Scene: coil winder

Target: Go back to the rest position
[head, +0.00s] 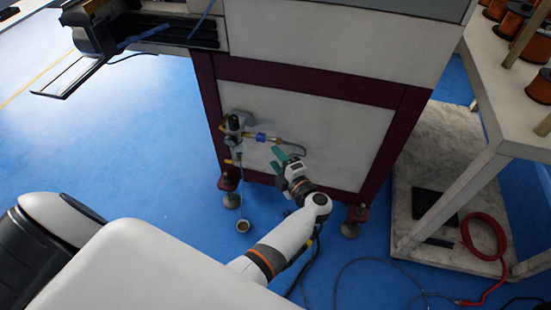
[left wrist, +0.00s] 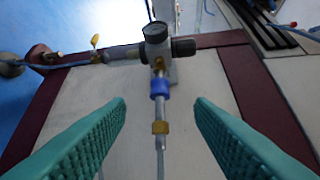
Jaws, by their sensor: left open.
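My left gripper (head: 276,159) has teal ribbed fingers and is in front of the machine's lower panel, just right of the air regulator (head: 234,124). In the left wrist view its two fingers (left wrist: 160,110) stand wide apart with nothing held between them. The regulator, with a round gauge (left wrist: 155,32), shows beyond the fingertips, and its blue fitting (left wrist: 160,88) and brass connector line up with the gap. The fingers appear apart from these parts. My right gripper is in neither view.
The machine cabinet (head: 310,70) with its dark red frame (head: 300,82) rises close by. A valve with a yellow lever (left wrist: 95,41) sits left of the regulator. A white table (head: 500,110) with copper spools stands at right. A red cable (head: 483,238) and black cables lie low. Blue floor is open at left.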

